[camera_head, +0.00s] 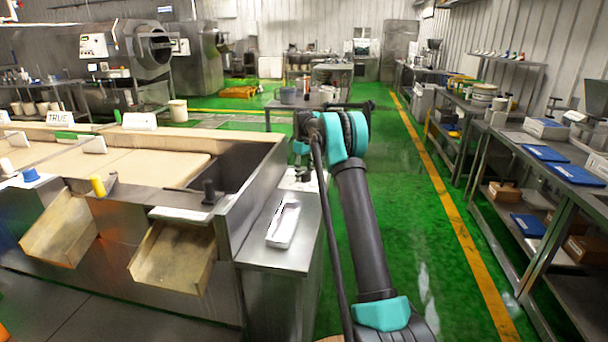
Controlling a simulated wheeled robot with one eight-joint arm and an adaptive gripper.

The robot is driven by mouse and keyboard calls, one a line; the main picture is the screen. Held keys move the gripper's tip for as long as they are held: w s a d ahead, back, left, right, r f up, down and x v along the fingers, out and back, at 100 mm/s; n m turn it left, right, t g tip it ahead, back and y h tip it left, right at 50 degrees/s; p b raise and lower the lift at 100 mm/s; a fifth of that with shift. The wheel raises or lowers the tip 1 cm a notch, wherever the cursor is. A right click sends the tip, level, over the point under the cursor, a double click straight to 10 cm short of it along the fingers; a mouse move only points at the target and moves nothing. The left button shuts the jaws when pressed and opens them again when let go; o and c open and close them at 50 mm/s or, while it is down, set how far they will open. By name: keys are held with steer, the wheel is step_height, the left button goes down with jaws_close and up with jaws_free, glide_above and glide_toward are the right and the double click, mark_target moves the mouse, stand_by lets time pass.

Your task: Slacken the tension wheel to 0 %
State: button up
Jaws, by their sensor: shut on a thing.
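I cannot make out the tension wheel. The far end of the steel machine (275,240) is partly covered by my arm, which rises from the bottom centre and bends over beside that end. My gripper does not show; the teal and black arm joints block the view there. Small pale and dark parts sit by the arm's bend, too small to tell what they are.
The machine has a tan deck (120,165), a dark open bay and two tilted chutes, the nearer-right one (172,262) and the left one (60,228). A white device (284,224) lies on its steel side top. Green floor is clear to the right, up to the benches (540,150).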

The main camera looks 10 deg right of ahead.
mark_target(304, 172)
steer(key=shift+n, duration=0.5)
steer(key=o, duration=1.2)
steer(key=shift+c, duration=0.2)
steer(key=shift+r, duration=0.1)
step_height(304, 172, up, 12)
